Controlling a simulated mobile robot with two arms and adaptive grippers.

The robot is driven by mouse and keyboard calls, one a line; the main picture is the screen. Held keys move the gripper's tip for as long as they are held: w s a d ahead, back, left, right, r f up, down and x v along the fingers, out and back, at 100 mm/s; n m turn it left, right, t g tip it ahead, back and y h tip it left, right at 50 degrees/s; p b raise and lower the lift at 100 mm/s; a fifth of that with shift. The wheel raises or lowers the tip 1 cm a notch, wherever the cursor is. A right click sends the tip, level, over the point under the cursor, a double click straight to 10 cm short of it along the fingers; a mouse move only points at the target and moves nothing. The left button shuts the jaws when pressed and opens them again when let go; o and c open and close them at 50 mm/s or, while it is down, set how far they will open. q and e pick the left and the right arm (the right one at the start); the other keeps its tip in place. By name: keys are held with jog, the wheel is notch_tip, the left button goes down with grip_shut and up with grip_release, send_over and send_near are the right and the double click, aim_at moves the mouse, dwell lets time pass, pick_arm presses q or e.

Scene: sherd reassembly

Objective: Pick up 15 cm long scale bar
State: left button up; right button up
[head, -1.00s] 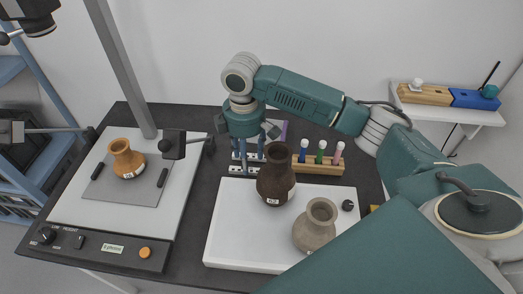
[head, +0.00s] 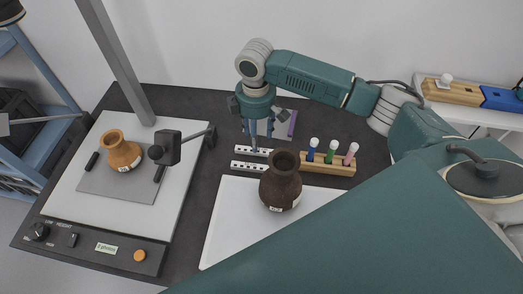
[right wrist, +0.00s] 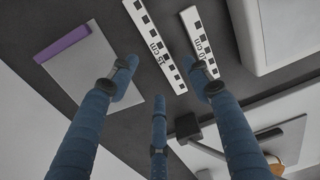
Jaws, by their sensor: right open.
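The 15 cm scale bar (right wrist: 157,46) is a white strip with black squares, lying flat on the dark table. In the head view it is the upper of two bars (head: 244,150), the one nearer the notebook. The shorter 10 cm bar (right wrist: 199,43) lies beside it, apart, and is the lower one in the head view (head: 248,167). My right gripper (head: 257,132) is above the table at the upper bar, fingers pointing down. In the right wrist view its blue fingers (right wrist: 168,84) are spread and empty, with the 15 cm bar beyond them. My left gripper is not in view.
A grey notebook with purple spine (head: 292,123) lies behind my right gripper. A wooden rack with coloured tubes (head: 328,166) is right of the bars. A dark vase (head: 281,184) stands in front on a white board (head: 223,220). A copy stand (head: 75,200) with an orange jug (head: 121,153) is left.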

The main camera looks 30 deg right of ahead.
aim_at(261, 152)
jog(key=shift+f, duration=0.4)
jog(key=f, duration=0.1)
jog(key=f+p, duration=0.1)
jog(key=f, duration=0.1)
jog(key=shift+s+f, duration=0.2)
jog(key=shift+f, duration=0.05)
jog(key=shift+w+f, duration=0.1)
jog(key=shift+f, duration=0.5)
grip_shut()
jog(key=shift+r, duration=0.15)
